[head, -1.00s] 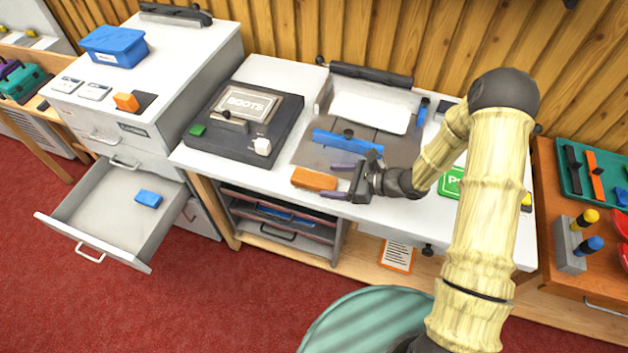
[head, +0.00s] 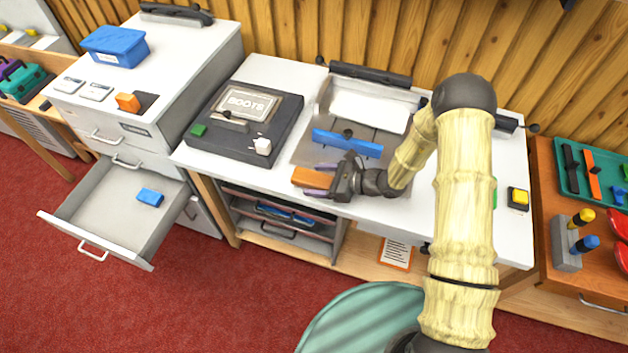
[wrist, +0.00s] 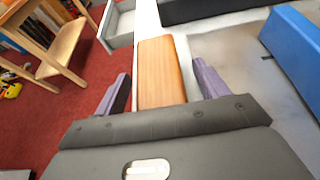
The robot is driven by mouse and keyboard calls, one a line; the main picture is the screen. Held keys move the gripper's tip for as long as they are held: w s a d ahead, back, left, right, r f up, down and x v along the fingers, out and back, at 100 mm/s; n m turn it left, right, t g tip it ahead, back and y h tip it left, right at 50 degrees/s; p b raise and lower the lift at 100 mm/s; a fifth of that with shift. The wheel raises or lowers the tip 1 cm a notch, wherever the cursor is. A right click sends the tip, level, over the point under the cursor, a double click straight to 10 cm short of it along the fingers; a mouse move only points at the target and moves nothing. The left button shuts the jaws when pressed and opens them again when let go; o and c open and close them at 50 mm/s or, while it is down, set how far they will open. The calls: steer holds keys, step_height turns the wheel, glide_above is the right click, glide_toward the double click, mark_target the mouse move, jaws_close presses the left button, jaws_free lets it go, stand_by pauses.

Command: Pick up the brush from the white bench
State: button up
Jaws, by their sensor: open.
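The brush (head: 309,177) appears as an orange-brown wooden block lying near the front edge of the white bench (head: 196,157); no bristles show. My gripper (head: 320,187) is open at the brush's right end in the head view and partly hides it. In the wrist view, the brush (wrist: 160,72) lies between the two purple fingers of my gripper (wrist: 162,88). A gap shows on each side of it, wider on the right, so I see no contact there. Its near end is hidden behind the gripper body.
A blue bar (head: 346,143) with a black knob lies behind the brush, on a grey board; it is close to the right finger in the wrist view (wrist: 295,45). A black "BOOTS" press (head: 245,122) stands left. An open drawer (head: 105,215) juts out further left.

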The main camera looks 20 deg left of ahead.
mark_target(319, 179)
steer(key=shift+c, duration=0.4)
steer(key=c, duration=1.3)
steer(key=shift+r, duration=0.1)
step_height(319, 179, up, 10)
steer(key=shift+f+b, duration=0.1)
steer(key=shift+b, duration=0.45)
